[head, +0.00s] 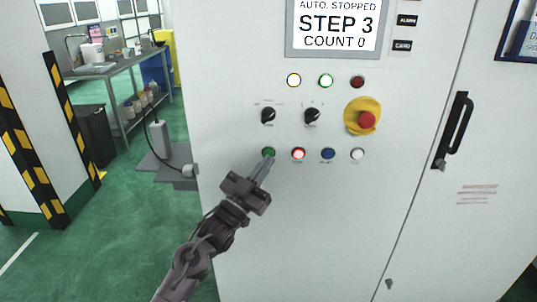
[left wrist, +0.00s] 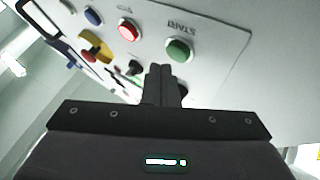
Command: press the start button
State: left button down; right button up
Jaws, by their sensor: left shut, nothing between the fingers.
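The green start button (head: 268,153) is at the left end of the lower row of buttons on the white control cabinet (head: 310,220). In the left wrist view the green button (left wrist: 179,50) sits under the upside-down label START. My left gripper (head: 265,164) is shut and empty, its fingertips just below the green button in the head view. In the left wrist view the fingertips (left wrist: 160,70) are close to the button, a little to its left; I cannot tell whether they touch. The display (head: 337,28) reads AUTO. STOPPED, STEP 3, COUNT 0. My right gripper is out of view.
A lit red button (head: 298,154), a blue button (head: 328,154) and a white button (head: 357,154) are in the same row. Two black rotary knobs and a red emergency stop (head: 366,120) on yellow are above. A black door handle (head: 453,131) is at right.

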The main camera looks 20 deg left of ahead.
pick_arm(q)
jog(key=shift+w, duration=0.15)
jog(key=shift+w+a, duration=0.15)
jog(key=shift+w, duration=0.15)
